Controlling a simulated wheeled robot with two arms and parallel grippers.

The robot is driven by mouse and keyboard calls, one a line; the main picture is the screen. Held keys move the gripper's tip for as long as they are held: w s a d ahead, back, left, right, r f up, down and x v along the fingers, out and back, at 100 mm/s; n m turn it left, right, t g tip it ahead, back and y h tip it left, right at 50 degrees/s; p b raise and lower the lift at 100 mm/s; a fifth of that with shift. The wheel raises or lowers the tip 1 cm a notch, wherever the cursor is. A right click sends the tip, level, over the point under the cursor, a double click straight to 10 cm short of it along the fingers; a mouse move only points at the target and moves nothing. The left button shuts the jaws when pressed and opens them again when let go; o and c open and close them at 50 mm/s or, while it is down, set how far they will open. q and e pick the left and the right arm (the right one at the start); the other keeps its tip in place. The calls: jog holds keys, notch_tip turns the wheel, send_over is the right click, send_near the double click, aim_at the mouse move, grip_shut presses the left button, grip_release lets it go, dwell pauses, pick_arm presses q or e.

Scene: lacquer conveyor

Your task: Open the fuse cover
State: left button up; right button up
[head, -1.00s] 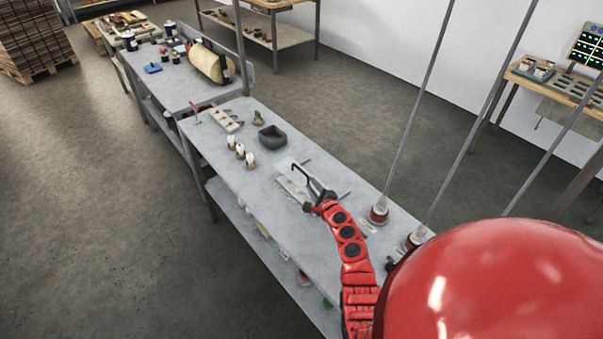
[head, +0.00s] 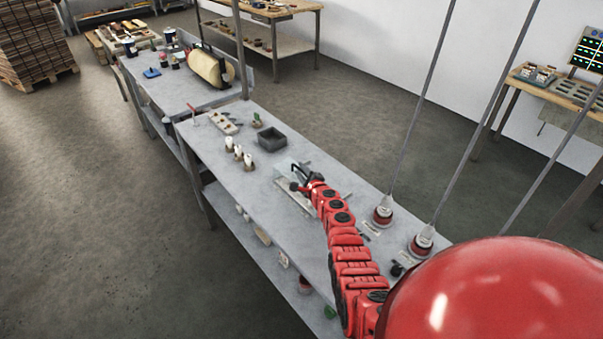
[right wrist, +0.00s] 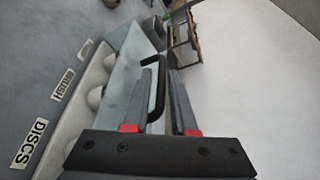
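The fuse cover is probably the small pale plate (head: 291,191) with a black handle (head: 299,171), on the grey bench. The right wrist view shows the black bent handle (right wrist: 157,88) beside a pale greenish panel (right wrist: 122,78). My right gripper (right wrist: 166,88) is at the handle, its two grey fingers apart with the handle between them, closer to the left finger. I see a gap to the right finger. In the head view my red right arm hides most of the gripper (head: 303,187). I cannot tell whether the cover is raised. My left gripper is out of view.
A dark grey bin (head: 272,139), white-topped pots (head: 238,153) and a pale holed block (head: 223,122) stand farther along the bench (head: 265,205). The wrist view shows DISCS (right wrist: 32,143) and BRUSH labels.

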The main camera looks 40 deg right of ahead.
grip_shut()
dwell(1.3)
